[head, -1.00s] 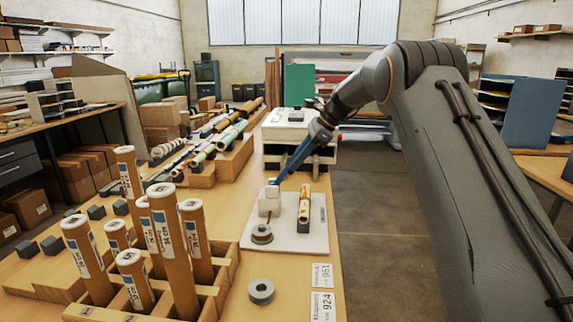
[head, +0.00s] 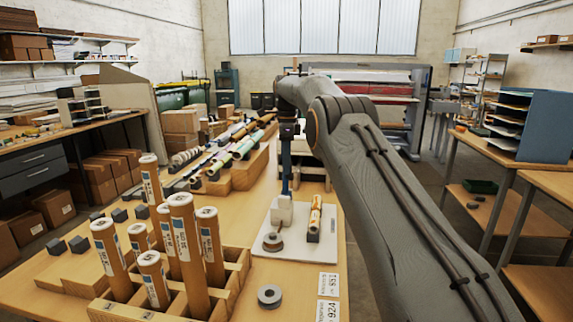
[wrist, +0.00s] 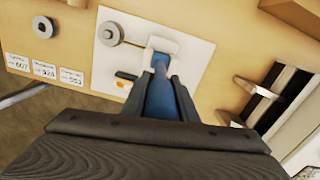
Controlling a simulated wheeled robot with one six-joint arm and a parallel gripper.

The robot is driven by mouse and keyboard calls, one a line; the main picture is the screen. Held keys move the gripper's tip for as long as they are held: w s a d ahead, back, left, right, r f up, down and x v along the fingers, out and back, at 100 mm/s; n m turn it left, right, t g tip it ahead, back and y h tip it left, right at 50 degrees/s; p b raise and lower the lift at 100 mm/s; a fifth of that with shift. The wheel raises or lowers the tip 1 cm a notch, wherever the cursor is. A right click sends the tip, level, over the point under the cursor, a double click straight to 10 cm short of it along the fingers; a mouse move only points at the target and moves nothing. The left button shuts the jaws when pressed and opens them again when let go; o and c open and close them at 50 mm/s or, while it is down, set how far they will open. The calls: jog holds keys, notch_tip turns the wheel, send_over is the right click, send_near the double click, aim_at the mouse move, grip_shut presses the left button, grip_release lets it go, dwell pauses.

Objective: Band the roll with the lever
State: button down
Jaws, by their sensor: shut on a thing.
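The blue lever (head: 286,176) stands about upright on the white block (head: 283,212) of the banding station, whose white plate (head: 322,245) lies on the bench. My gripper (head: 288,140) is above the block, shut on the lever's upper part. In the wrist view the lever (wrist: 160,98) runs between the two dark fingers of my gripper (wrist: 160,82). The roll (head: 316,214), orange and white patterned, lies on a dark cradle on the plate, just right of the block. In the wrist view it is mostly hidden. A grey spool (head: 273,242) sits at the plate's front left.
A grey ring (head: 269,295) lies on the bench in front of the plate, beside number cards (head: 328,285). A wooden rack (head: 235,285) with several tall brown tubes stands at the front left. Patterned rolls lie on wooden stands (head: 240,178) behind. Open floor lies right of the bench.

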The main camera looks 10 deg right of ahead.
jog(key=shift+a, duration=0.1)
dwell(0.3)
jog(key=c, duration=1.4)
grip_release()
